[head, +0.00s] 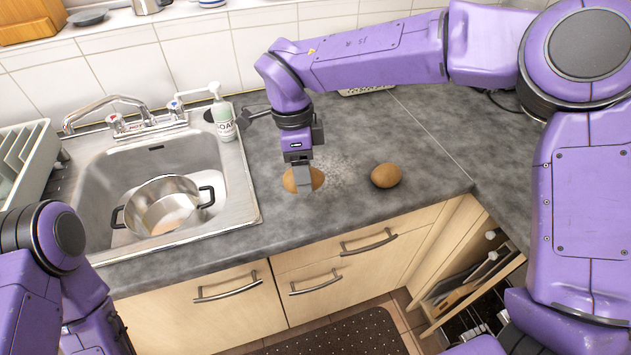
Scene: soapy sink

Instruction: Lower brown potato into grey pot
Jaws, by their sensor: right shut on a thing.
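My right gripper (302,180) points down over the counter and is shut on a brown potato (317,178). Its fingers cover the middle of the potato. I cannot tell whether the potato touches the counter or is just above it. A second brown potato (386,176) lies on the counter to the right. The grey pot (162,203), metal with two black handles, stands in the sink at the left, its open top facing up. My left arm shows at the lower left, but its gripper is not in view.
The steel sink (240,190) has a faucet (120,112) along its back edge. A soap bottle (222,115) stands at the sink's back right corner. A white dish rack (25,160) is left of the sink. The grey counter (340,225) in front of the potatoes is clear.

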